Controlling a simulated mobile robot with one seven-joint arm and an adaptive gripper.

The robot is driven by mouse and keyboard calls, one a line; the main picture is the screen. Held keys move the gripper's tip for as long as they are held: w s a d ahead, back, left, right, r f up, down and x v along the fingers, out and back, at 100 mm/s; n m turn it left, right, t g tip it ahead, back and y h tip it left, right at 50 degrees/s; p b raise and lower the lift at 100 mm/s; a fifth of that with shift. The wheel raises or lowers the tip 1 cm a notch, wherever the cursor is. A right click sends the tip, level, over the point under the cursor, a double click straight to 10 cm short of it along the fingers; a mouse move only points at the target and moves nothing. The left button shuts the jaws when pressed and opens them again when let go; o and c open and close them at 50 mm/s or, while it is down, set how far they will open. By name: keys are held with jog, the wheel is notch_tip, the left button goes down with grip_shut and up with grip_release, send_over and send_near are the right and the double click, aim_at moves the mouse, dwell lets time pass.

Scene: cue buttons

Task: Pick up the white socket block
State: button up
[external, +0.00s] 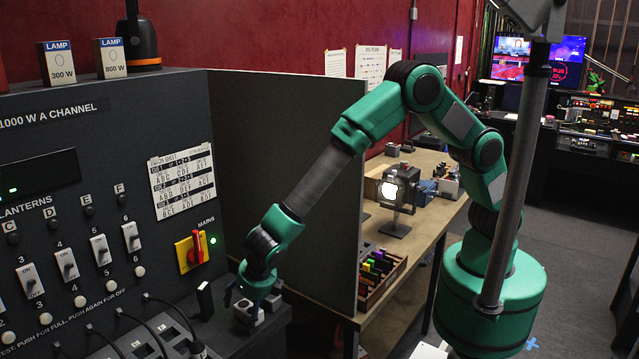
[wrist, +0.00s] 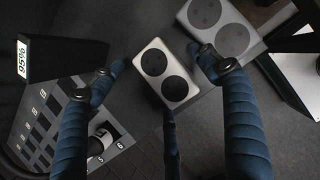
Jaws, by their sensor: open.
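The white socket block (wrist: 165,92) has two round dark sockets on top and lies on a dark surface in the wrist view. My gripper (wrist: 160,66) is open, with fingertips to the left and right of this block; I cannot tell whether they touch it. A grey block (wrist: 243,38) with two round sockets lies just up and right of it, close to the right fingertip. In the external view my gripper (external: 247,308) points down, low over the dark ledge beside the panel, with a pale block (external: 245,312) partly hidden by its fingers.
A dark panel with switches (external: 68,265) and a red-handled mains switch (external: 190,251) rises left of my gripper. A tall grey partition (external: 285,150) stands behind it. A dark block marked 95% (wrist: 60,58) and a numbered socket strip (wrist: 45,125) lie left in the wrist view.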

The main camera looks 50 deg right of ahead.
jog(key=c, duration=1.4)
jog(key=shift+o, duration=0.2)
jog(key=shift+r, duration=0.1)
notch_tip(320, 180, up, 28)
jog(key=p, duration=0.3)
